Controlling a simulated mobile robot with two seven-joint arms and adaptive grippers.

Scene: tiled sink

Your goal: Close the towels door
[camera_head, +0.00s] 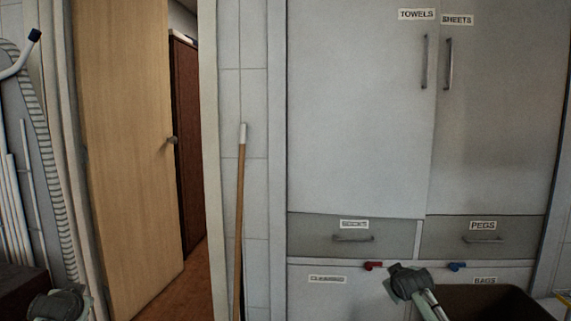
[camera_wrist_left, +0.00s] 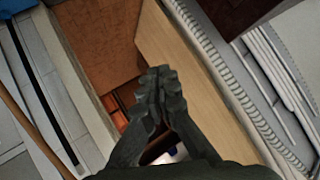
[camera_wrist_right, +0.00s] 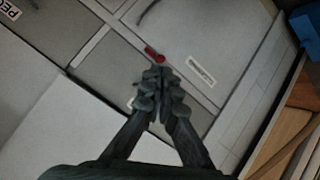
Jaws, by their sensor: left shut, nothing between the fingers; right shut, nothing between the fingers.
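The towels door (camera_head: 360,110) is the tall pale left cupboard door in the head view, with a "TOWELS" label (camera_head: 417,14) and a vertical handle (camera_head: 424,62) near its right edge. Its lower right corner overhangs the drawer line slightly, so it looks a little ajar; the gap is hard to judge. My right gripper (camera_head: 404,282) is low in front of the cupboard, below the door and apart from it; its shut, empty fingers show in the right wrist view (camera_wrist_right: 160,85). My left gripper (camera_head: 58,303) is at the lower left, shut and empty in its wrist view (camera_wrist_left: 157,85).
The sheets door (camera_head: 500,110) is to the right. Drawers, including the pegs drawer (camera_head: 482,239), sit below. Red (camera_head: 373,265) and blue (camera_head: 457,266) taps are near my right gripper. A broom handle (camera_head: 240,210) and a wooden room door (camera_head: 125,150) are left.

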